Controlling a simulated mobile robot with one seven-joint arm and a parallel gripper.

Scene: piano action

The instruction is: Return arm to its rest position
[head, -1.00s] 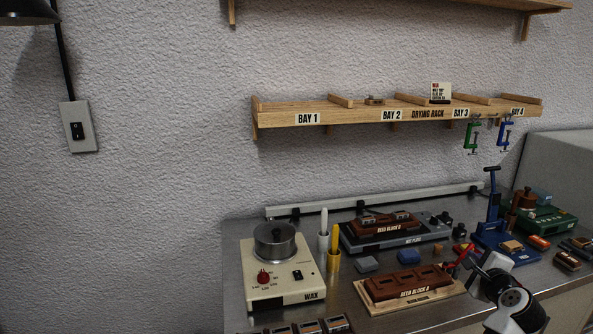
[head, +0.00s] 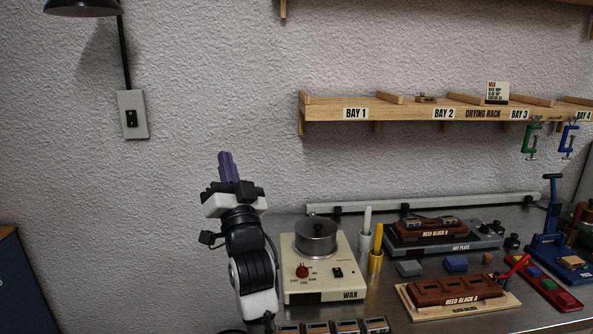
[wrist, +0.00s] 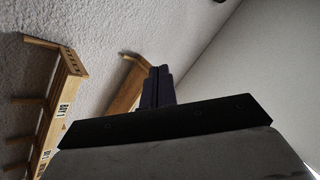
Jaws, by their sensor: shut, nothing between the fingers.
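My gripper (head: 228,166) stands upright in the head view, left of the wax pot, with its purple-grey fingers pointing up. The fingers are together and empty. My arm rises from the bottom of the picture at the left end of the bench, clear of the objects there. In the wrist view the shut fingers (wrist: 157,86) stick up past the dark gripper body, with the wall and the wooden shelves beyond them.
The cream wax heater (head: 318,280) with its metal pot (head: 316,237) stands just right of my arm. Reed blocks (head: 460,291), a hot plate (head: 470,240) and tools fill the bench. The drying rack (head: 420,110) hangs above. Bare wall (head: 80,220) lies to the left.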

